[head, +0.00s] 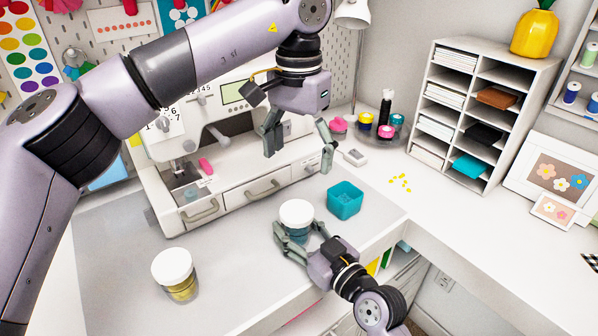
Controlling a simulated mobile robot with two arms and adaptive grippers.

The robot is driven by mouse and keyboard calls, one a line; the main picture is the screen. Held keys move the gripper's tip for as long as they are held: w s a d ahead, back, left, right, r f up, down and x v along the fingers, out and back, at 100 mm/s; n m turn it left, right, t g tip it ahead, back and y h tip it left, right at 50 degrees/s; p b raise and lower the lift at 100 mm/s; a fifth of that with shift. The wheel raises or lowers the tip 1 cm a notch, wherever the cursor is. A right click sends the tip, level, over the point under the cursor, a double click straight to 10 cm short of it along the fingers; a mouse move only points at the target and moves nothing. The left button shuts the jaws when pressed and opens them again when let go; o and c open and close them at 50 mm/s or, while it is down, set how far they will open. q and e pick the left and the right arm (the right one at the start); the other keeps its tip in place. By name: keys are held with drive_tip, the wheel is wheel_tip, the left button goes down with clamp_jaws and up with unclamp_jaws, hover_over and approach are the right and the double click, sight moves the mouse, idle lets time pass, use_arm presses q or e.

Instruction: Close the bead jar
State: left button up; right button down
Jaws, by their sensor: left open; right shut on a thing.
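A clear jar (298,236) with a white lid (297,212) on top stands on the grey mat, near the front edge of the table. My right gripper (299,240) is shut around the jar's body, below the lid. The jar's contents are mostly hidden by the fingers, and I cannot tell whether the lid is seated tightly. My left gripper (298,162) is open and empty above and behind the jar, fingers pointing down, apart from the lid. A second white-lidded jar (179,288) with yellow contents stands at the front left.
A small teal bin (345,202) stands close to the right of the held jar. A white sewing machine (165,145) and a drawer unit (245,190) are behind. Small yellow pieces (400,181) lie loose at right. The mat between the two jars is clear.

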idle(0.3)
drive_tip(key=c, duration=0.7)
unclamp_jaws()
drive_tip(key=shift+s, duration=0.1)
drive_tip(key=v, duration=1.1)
drive_tip(key=shift+s+d, duration=0.25)
drive_tip(key=shift+s, duration=0.05)
drive_tip(key=shift+f, duration=0.1)
